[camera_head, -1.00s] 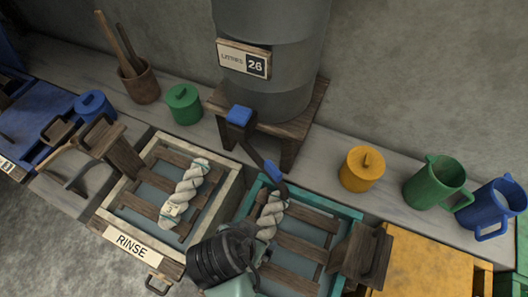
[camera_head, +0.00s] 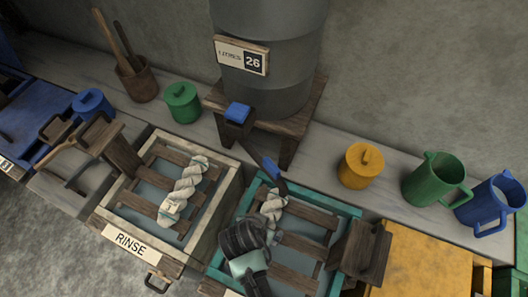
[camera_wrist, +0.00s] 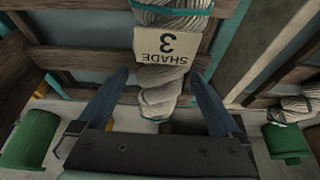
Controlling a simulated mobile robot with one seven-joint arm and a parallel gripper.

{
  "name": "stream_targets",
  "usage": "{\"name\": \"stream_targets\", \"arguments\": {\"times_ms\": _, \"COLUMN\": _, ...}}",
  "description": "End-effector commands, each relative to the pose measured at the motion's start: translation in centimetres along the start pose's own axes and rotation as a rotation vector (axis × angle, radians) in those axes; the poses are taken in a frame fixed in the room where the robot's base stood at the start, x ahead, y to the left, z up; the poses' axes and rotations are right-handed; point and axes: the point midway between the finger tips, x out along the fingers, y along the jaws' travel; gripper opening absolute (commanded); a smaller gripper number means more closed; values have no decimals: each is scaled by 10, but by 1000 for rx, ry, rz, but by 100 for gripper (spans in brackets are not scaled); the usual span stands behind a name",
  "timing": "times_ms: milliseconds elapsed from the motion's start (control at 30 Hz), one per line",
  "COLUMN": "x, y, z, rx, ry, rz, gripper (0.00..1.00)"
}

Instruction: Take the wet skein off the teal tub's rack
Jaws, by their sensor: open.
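The wet skein (camera_head: 272,208) is a pale grey twisted hank lying on the wooden slat rack (camera_head: 308,216) of the teal tub (camera_head: 354,211). My arm's end hides its near part in the head view. In the wrist view the skein (camera_wrist: 158,78) carries a tag (camera_wrist: 165,45) reading "SHADE 3" and a teal band. My gripper (camera_wrist: 160,90) is open, with one blue-grey finger on each side of the skein's lower end. A gap shows between the skein and each finger. Whether the fingers reach down to the skein's level I cannot tell.
A second pale skein (camera_head: 184,189) lies on the RINSE tub (camera_head: 218,207) to the left. A yellow lidded pot (camera_head: 360,166) stands behind right.

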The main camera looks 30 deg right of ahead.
Motion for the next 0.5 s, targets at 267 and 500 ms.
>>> {"name": "stream_targets", "arguments": {"times_ms": 267, "x": 3, "y": 0, "z": 0, "rx": 0, "ry": 0, "rz": -1, "gripper": 100}}
{"name": "stream_targets", "arguments": {"times_ms": 500, "x": 3, "y": 0, "z": 0, "rx": 0, "ry": 0, "rz": 0, "gripper": 59}}
